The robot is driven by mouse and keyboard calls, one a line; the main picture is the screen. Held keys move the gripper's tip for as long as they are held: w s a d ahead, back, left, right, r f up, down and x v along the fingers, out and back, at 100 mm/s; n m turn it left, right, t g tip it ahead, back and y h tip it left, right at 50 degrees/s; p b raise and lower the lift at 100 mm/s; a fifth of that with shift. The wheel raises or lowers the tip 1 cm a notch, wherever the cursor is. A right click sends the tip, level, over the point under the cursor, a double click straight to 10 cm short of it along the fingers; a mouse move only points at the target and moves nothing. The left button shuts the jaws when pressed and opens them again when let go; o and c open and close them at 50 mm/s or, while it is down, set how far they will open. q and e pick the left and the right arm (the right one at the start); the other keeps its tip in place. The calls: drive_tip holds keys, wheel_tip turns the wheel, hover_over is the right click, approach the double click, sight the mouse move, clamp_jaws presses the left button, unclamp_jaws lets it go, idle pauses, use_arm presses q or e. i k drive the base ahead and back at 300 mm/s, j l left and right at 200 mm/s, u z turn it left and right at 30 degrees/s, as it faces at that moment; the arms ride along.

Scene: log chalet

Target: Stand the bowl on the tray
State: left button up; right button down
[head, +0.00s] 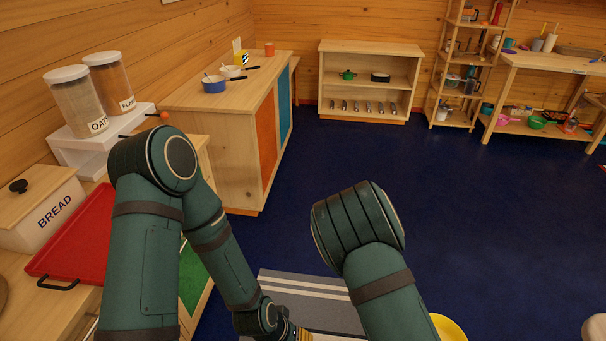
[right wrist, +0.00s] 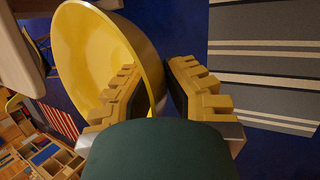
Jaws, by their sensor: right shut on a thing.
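A yellow bowl (right wrist: 95,45) fills the upper left of the right wrist view, seen tilted with its inside showing. My right gripper (right wrist: 157,88) has one finger inside the bowl and one outside, shut on its wall near the rim. In the head view only a part of the bowl (head: 449,328) shows at the bottom edge, beside my right arm. The red tray (head: 90,232) with a dark handle lies on the counter at the left, partly hidden by my left arm; its visible surface is bare. My left gripper (head: 300,335) is mostly cut off at the bottom edge.
A bread box (head: 42,214) stands behind the tray, and jars of oats (head: 78,100) and flakes (head: 112,80) stand on a white riser. A wooden cabinet (head: 230,100) with pans is beyond. A striped rug (head: 300,287) lies on the open blue floor.

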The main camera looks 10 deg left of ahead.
sight(105, 229)
drive_tip(key=i+l+u, duration=0.2)
drive_tip(key=i, duration=1.05)
drive_tip(key=i+j+z, duration=0.1)
drive_tip(key=z, duration=0.4)
drive_tip(key=i+j+z, duration=0.15)
drive_tip(key=z, duration=5.7)
drive_tip(key=k, duration=0.05)
